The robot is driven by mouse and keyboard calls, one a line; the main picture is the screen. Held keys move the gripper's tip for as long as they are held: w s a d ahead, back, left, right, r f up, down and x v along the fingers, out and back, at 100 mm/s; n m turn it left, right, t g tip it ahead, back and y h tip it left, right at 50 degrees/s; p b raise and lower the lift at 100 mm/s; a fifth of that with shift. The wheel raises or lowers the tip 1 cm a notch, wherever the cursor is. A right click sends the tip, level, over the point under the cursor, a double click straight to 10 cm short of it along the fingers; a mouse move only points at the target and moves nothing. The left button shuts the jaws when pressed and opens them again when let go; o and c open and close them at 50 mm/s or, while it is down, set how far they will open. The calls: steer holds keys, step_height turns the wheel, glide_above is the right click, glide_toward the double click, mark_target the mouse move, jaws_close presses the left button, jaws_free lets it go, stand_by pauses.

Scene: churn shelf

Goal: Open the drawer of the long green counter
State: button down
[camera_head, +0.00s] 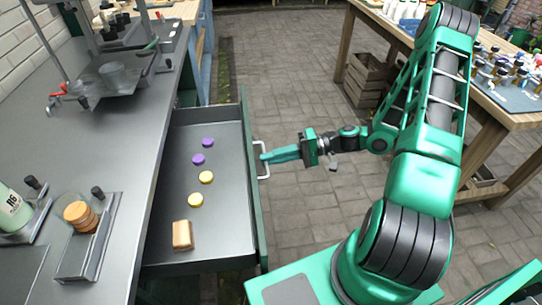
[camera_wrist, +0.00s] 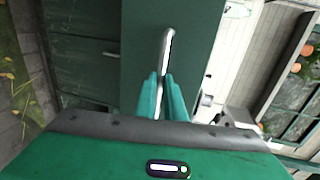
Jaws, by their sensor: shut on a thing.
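The long counter (camera_head: 110,120) has a grey top and runs along the left of the head view. Its green-fronted drawer (camera_head: 215,240) is pulled well out, and its inside shows. My gripper (camera_head: 265,157) is shut on the drawer's pale bar handle (camera_head: 262,172) from the outer side. In the wrist view, my gripper's teal fingers (camera_wrist: 162,95) close around the handle (camera_wrist: 167,45), which stands against the dark green drawer front (camera_wrist: 145,30).
In the drawer lie two purple discs (camera_head: 198,159), two yellow discs (camera_head: 196,200) and a tan block (camera_head: 182,235). The counter carries a rack with orange discs (camera_head: 80,215) and a metal stand (camera_head: 120,75). A wooden table (camera_head: 515,118) stands at right. Paved floor (camera_head: 285,80) lies clear between.

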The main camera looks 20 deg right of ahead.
steer(key=shift+d+f, duration=0.15)
steer(key=shift+d, duration=0.05)
steer(key=c, duration=1.8)
jaws_free()
steer(key=shift+c, duration=0.2)
steer(key=v, duration=1)
steer(key=shift+d, duration=0.35)
